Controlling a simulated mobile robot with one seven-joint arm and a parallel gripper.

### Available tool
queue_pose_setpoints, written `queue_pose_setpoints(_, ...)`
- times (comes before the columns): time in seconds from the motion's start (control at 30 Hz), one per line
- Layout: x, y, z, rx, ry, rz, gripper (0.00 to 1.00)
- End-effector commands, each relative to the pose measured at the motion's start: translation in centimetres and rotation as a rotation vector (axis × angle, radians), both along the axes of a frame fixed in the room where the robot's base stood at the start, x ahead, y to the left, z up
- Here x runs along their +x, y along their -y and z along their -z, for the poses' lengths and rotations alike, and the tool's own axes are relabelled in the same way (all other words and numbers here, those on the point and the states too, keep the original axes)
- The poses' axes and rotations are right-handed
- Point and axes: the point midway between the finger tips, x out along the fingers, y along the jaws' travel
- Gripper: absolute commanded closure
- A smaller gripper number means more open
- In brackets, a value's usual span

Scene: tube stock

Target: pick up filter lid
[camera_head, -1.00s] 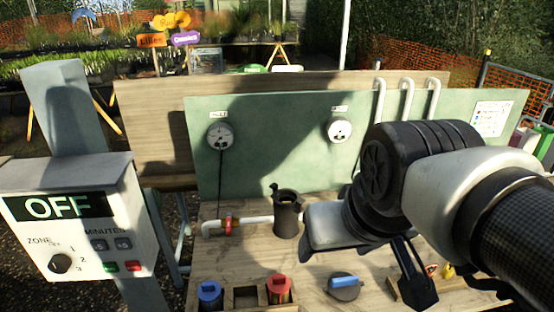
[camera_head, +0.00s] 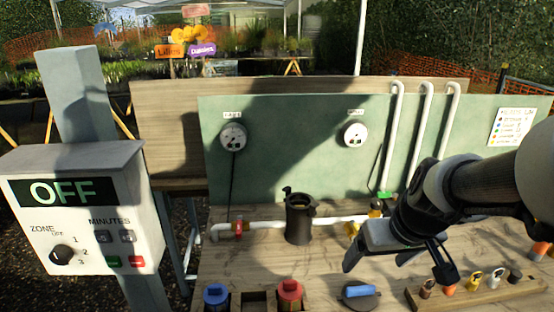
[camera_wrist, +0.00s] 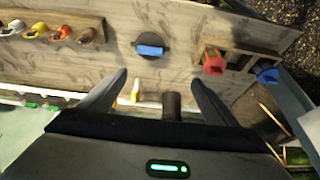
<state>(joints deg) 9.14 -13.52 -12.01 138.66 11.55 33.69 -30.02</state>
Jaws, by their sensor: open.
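The filter lid (camera_head: 360,291) is a dark round disc with a blue bar handle, lying flat on the wooden bench near its front edge. In the wrist view the lid (camera_wrist: 150,51) lies beyond my fingertips, roughly centred between them. My gripper (camera_head: 400,266) is open and empty, above the bench and to the right of the lid in the head view. Its two fingers also show in the wrist view (camera_wrist: 159,78), apart from the lid. The black filter housing (camera_head: 299,222) stands upright and open-topped on the white pipe, behind and left of the lid.
A wooden holder (camera_head: 252,309) with blue and red caps stands left of the lid. A wooden rack (camera_head: 475,293) with several coloured fittings lies at the right. A green panel (camera_head: 290,160) with two gauges stands behind. A grey OFF control box (camera_head: 90,235) is at left.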

Motion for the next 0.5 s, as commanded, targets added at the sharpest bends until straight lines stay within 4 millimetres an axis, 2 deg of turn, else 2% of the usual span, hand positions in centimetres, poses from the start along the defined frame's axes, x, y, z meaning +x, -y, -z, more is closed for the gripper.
queue_pose_setpoints(0.03, 0.2, 1.0, 1.5, -0.004, -0.011, 0.008, 0.17)
queue_pose_setpoints(0.13, 0.5, 1.9, 2.6, -0.012, -0.015, 0.010, 0.17)
queue_pose_setpoints(0.27, 1.2, 2.1, 4.4, -0.015, -0.018, 0.009, 0.17)
queue_pose_setpoints(0.5, 3.1, 2.1, 9.4, -0.015, -0.018, 0.009, 0.17)
